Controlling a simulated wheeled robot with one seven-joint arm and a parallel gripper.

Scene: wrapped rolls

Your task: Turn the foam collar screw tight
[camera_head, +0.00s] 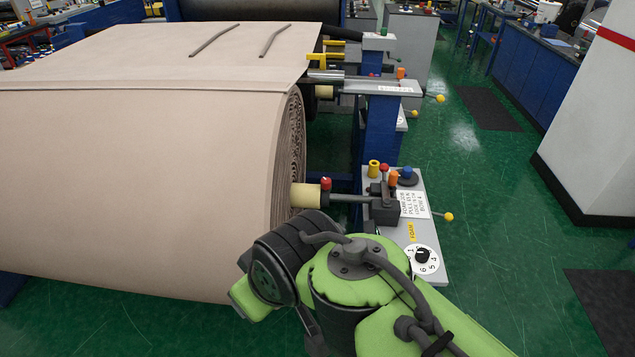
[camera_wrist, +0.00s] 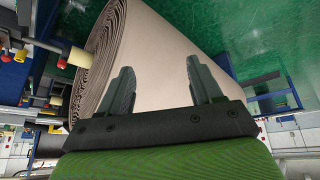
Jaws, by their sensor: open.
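In the head view, a red-headed screw (camera_head: 326,183) stands up on the cream collar (camera_head: 306,196) at the end of the big roll's shaft. A yellow FOAM label (camera_head: 411,232) is on the grey stand nearby. How tight the screw is cannot be told. My arm's wrist is in front of the roll, below the collar, and hides my fingers in this view. In the wrist view my gripper (camera_wrist: 161,63) is open and empty, with the roll's pale sheet behind the fingers.
The pale foam roll (camera_head: 150,180) fills the left. The grey stand (camera_head: 432,268) carries several coloured knobs, a numbered dial (camera_head: 422,256) and a yellow-ended lever (camera_head: 449,216). A blue post (camera_head: 378,135) rises behind. Green floor (camera_head: 490,190) is free to the right, before a white pillar (camera_head: 600,110).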

